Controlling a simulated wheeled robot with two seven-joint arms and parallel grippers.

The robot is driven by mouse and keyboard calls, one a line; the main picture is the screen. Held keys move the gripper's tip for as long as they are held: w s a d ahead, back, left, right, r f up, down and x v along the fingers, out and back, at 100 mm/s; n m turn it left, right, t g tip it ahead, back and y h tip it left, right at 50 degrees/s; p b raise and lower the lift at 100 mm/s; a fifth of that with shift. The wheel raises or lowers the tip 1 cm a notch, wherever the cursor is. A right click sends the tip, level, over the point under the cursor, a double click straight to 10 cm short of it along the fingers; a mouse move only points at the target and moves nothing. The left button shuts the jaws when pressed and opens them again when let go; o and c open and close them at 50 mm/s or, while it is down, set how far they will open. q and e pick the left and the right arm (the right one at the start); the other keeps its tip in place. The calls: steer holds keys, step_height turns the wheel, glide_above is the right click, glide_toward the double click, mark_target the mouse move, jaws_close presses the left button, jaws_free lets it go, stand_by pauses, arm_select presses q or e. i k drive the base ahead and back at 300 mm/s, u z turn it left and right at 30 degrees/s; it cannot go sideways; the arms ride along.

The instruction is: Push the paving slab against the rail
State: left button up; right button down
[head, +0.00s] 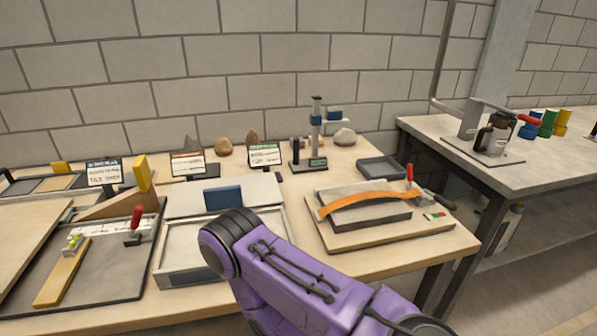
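No piece is plainly marked as the paving slab or the rail, so I cannot tell for sure which they are. A shallow pale grey tray (185,279) stands at the table's middle front, with a light flat panel (182,207) at its back and a blue block (223,198) standing upright on it. A grey slab-like block (338,228) lies on a wooden board (437,230) to the right, under a curved orange strip (368,199). My purple arm covers the tray's right front part. Neither gripper shows.
On the left, a dark board (115,285) carries a yellow bar (62,273) and a red-handled clamp (135,226). Label cards, stones, a stand (316,135) and a dark empty tray (380,168) line the back. A second table (460,165) stands at right, beyond a gap.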

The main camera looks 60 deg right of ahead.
mark_target(372, 211)
steer(key=k, duration=0.45)
steer(key=z, duration=0.75)
